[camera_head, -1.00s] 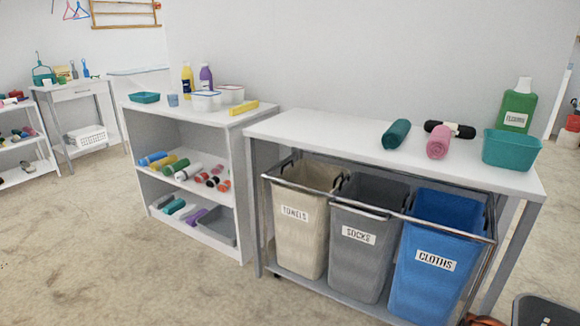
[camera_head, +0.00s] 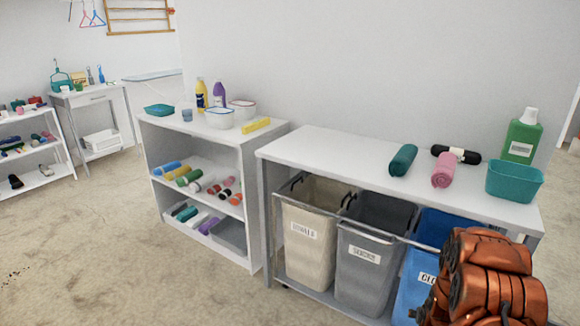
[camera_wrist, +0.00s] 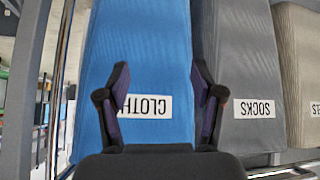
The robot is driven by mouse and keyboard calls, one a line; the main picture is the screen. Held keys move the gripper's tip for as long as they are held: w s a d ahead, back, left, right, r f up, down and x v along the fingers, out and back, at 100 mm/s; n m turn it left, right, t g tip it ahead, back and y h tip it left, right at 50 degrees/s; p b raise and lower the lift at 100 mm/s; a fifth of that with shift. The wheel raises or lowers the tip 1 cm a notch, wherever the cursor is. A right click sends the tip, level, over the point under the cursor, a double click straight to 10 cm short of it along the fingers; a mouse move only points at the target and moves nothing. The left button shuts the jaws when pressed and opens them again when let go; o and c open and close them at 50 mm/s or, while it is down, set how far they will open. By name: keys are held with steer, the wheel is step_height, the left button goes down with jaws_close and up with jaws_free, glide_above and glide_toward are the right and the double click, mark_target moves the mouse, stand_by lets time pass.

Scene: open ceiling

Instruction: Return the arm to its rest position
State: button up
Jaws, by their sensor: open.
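My gripper (camera_wrist: 161,100) is open and empty in the wrist view, with its two dark fingers spread apart. It faces the blue cloths bin (camera_wrist: 133,45), whose label (camera_wrist: 148,106) appears upside down between the fingers. The orange and black links of my arm (camera_head: 488,280) show at the lower right of the head view and cover part of the blue bin (camera_head: 415,290). My gripper itself is not visible in the head view.
A white table (camera_head: 335,150) holds rolled towels, a teal tub (camera_head: 514,181) and a green bottle (camera_head: 522,137). Under it stand the towels bin (camera_head: 307,245) and the grey socks bin (camera_head: 367,262). A white shelf (camera_head: 250,170) stands to the left. The floor at front left is clear.

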steer(key=s+a+r+n+g+y+p, duration=0.1)
steer(key=s+a+r+p, duration=0.4)
steer(key=r, duration=0.6)
steer(key=s+a+r+g+y+p, duration=0.1)
steer(key=s+a+r+g+p, duration=0.1)
steer(key=a+r, duration=0.7)
steer(key=s+a+r+n+g+y+p, duration=0.1)
steer(key=s+a+r+p, duration=0.25)
steer(key=r, duration=0.95)
steer(key=s+a+r+n+g+p, duration=0.1)
steer(key=s+a+r+p, duration=0.2)
steer(key=s+r, duration=0.4)
steer(key=s+a+r+g+p, duration=0.2)
steer(key=s+a+r+p, duration=0.2)
steer(key=s+r, duration=0.4)
steer(key=s+a+r+n+g+p, duration=0.1)
steer(key=s+a+r+p, duration=0.3)
steer(key=s+r, duration=0.4)
steer(key=s+a+g, duration=0.1)
steer(key=s, duration=0.4)
steer(key=shift+s+a+r+n+y, duration=0.25)
steer(key=shift+s+a+n+y, duration=0.05)
steer(key=shift+y, duration=0.1)
